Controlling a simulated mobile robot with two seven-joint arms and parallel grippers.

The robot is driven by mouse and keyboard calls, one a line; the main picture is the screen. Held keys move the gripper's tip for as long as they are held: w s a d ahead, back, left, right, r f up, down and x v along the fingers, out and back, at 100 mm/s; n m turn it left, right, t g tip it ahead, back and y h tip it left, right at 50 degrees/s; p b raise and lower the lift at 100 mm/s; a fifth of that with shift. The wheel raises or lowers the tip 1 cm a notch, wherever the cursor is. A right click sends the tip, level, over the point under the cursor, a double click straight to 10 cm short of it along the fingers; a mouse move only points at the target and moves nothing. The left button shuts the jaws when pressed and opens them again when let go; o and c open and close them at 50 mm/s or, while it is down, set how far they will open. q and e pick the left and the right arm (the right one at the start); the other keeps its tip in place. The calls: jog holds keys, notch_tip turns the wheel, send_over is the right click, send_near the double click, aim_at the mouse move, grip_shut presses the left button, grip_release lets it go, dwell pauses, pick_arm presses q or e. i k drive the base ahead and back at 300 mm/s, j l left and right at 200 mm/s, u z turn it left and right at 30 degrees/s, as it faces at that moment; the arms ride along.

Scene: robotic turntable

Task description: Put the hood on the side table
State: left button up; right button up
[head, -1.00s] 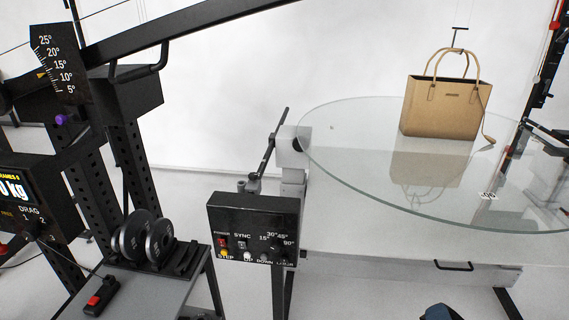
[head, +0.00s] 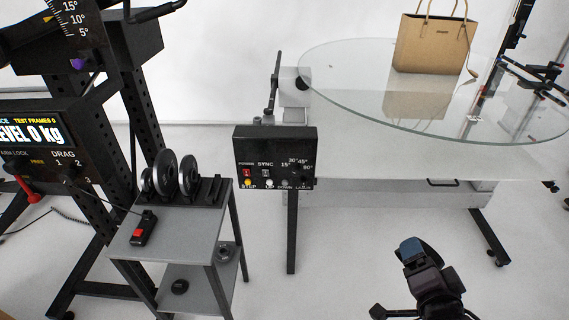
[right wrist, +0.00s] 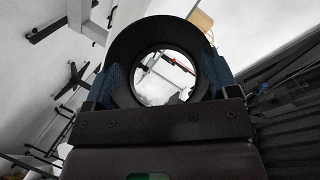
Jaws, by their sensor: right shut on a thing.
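The hood (right wrist: 150,30) is a black, round, hollow ring that fills the middle of the right wrist view. My right gripper (right wrist: 160,62) is shut on it, with a blue finger pad on each side. In the head view my right gripper (head: 425,262) is low, right of centre, in front of the glass turntable; the hood is hard to make out there. The side table (head: 185,240) is a small grey-topped stand with black legs, left of centre, well to the left of the gripper. My left gripper is not in view.
A tan handbag (head: 432,45) stands on the glass turntable (head: 345,85).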

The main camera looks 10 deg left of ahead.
aim_at(190, 234)
jog(key=k+j, duration=0.15)
jog(key=j, duration=0.2)
jog(key=k+j, duration=0.1)
jog(key=j, duration=0.25)
jog(key=j+z, duration=0.1)
jog(key=j, duration=0.6)
jog(key=i+j, duration=0.2)
jog(key=j, duration=0.2)
jog(key=i+j, duration=0.15)
jog(key=j, duration=0.2)
jog(key=i+j, duration=0.2)
jog(key=j, duration=0.2)
jog(key=z, duration=0.05)
